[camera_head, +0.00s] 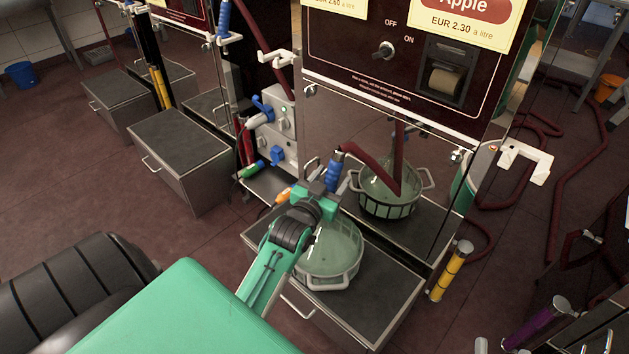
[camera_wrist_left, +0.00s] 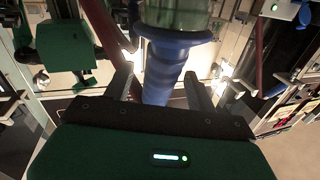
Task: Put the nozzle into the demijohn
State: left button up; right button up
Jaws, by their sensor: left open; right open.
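The green glass demijohn (camera_head: 333,243) stands in a pale-rimmed basket on the low dark platform. My left gripper (camera_head: 326,184) is over it and hides its neck. The nozzle's blue grip (camera_head: 334,168) stands roughly upright at the gripper, with the dark red hose (camera_head: 368,161) leading off to the right. In the left wrist view the open fingers (camera_wrist_left: 159,85) stand either side of the blue grip (camera_wrist_left: 163,70), with greenish clear material beyond its wide end. The nozzle's tip is hidden, so I cannot tell whether it is inside the neck. My right gripper is not in view.
The shiny pump cabinet (camera_head: 352,112) rises close behind and mirrors the demijohn and hose. A yellow post (camera_head: 451,270) stands right of the platform (camera_head: 372,306). Open floor (camera_head: 110,215) lies further left.

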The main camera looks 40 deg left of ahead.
pick_arm(q)
jog(key=s+d+p, duration=0.2)
jog(key=s, duration=0.9)
jog(key=shift+s, duration=0.25)
